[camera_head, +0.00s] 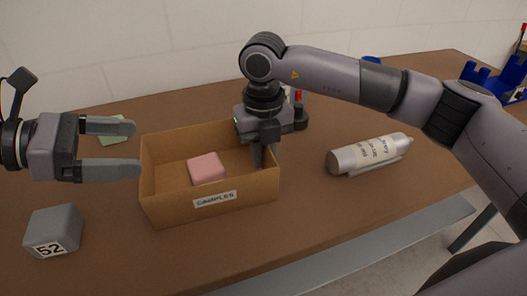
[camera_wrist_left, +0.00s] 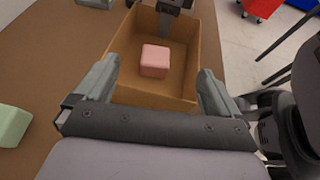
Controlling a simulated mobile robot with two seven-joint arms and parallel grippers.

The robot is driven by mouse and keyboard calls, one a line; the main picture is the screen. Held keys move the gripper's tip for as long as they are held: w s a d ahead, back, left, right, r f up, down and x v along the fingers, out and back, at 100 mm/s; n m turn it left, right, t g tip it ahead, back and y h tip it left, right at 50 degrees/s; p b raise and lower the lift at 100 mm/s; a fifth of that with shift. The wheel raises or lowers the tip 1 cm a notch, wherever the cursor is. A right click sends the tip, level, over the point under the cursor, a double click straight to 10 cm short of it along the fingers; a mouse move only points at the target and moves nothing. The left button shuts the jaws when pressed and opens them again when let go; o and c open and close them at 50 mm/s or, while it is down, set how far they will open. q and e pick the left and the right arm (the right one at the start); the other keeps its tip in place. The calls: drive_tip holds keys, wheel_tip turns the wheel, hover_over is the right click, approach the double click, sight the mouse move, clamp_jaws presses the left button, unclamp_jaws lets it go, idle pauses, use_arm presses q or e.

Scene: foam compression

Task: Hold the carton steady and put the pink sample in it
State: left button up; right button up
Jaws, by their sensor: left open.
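The pink sample (camera_head: 207,168) lies on the floor inside the open carton (camera_head: 165,208), which has a SAMPLES label on its front wall. The left wrist view also shows the pink sample (camera_wrist_left: 155,61) inside the carton (camera_wrist_left: 150,97). My left gripper (camera_head: 138,147) is open and empty, just left of the carton and apart from the sample. My right gripper (camera_head: 258,155) points down at the carton's right wall, with a finger inside against or close to it. Its other finger is hidden, so I cannot tell whether it grips the wall.
A grey block marked 52 (camera_head: 54,231) stands front left. A green block (camera_head: 113,130) lies behind my left gripper. A silver cylinder (camera_head: 368,154) lies right of the carton on a holder. A blue rack (camera_head: 490,80) is at the far right. The table front is clear.

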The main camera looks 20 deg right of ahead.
drive_tip(key=shift+o, duration=1.2)
wheel_tip(320, 180, up, 12)
drive_tip(key=shift+f, duration=0.1)
